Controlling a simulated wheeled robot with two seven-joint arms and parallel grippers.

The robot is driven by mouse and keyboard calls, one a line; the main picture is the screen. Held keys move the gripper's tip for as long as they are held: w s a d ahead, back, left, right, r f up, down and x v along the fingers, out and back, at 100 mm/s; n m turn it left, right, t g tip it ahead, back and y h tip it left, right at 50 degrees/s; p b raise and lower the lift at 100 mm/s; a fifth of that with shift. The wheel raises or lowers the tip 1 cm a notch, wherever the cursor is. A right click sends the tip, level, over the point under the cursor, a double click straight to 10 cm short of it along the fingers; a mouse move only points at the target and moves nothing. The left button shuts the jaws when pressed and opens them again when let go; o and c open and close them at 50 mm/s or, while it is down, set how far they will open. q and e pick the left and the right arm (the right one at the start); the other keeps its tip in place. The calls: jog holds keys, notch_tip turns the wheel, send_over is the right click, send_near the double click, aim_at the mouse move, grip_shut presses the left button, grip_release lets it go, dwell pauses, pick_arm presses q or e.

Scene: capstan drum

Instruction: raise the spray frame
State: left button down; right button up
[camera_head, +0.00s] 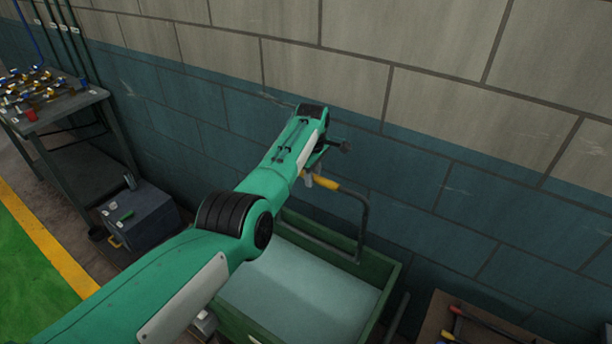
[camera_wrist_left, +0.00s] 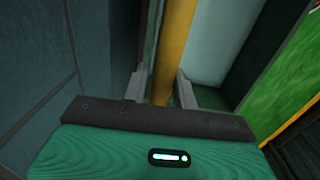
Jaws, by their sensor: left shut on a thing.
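The spray frame (camera_head: 364,222) is a bent dark grey bar with a yellow grip (camera_head: 326,184). It rises from the green tank (camera_head: 386,292), and its lower bar runs along the tank's wall side. My left gripper (camera_head: 309,180) is at the left end of the yellow grip, above the tank. In the left wrist view the yellow grip (camera_wrist_left: 174,45) passes between the two grey fingers of my left gripper (camera_wrist_left: 161,78), which is shut on it. My arm hides the tank's left part. My right gripper is not in view.
A block wall (camera_head: 440,200) stands close behind the tank. A grey toolbox (camera_head: 140,215) and a bench with brass fittings (camera_head: 40,90) are at left. A brown surface with red-handled tools (camera_head: 440,318) is at lower right. A dark knob (camera_head: 345,146) shows beside my gripper.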

pick_arm(q)
jog(key=shift+w+d+r, duration=0.4)
jog(key=shift+w+r, duration=0.15)
jog(key=shift+w, duration=0.05)
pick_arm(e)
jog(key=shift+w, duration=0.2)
pick_arm(q)
jog(key=c, duration=1.2)
grip_release()
jog(key=shift+w+d, duration=0.1)
jog(key=shift+c, duration=0.2)
jog(key=shift+o, duration=0.5)
jog(key=shift+w+d+f, duration=0.15)
jog(key=shift+w+f, duration=0.1)
jog(key=shift+w, duration=0.05)
jog(key=shift+o, duration=0.6)
jog(key=shift+d+f, duration=0.1)
jog(key=shift+s, duration=0.15)
jog(key=shift+c, duration=0.9)
jog(key=shift+a, duration=0.2)
jog(key=shift+c, duration=0.2)
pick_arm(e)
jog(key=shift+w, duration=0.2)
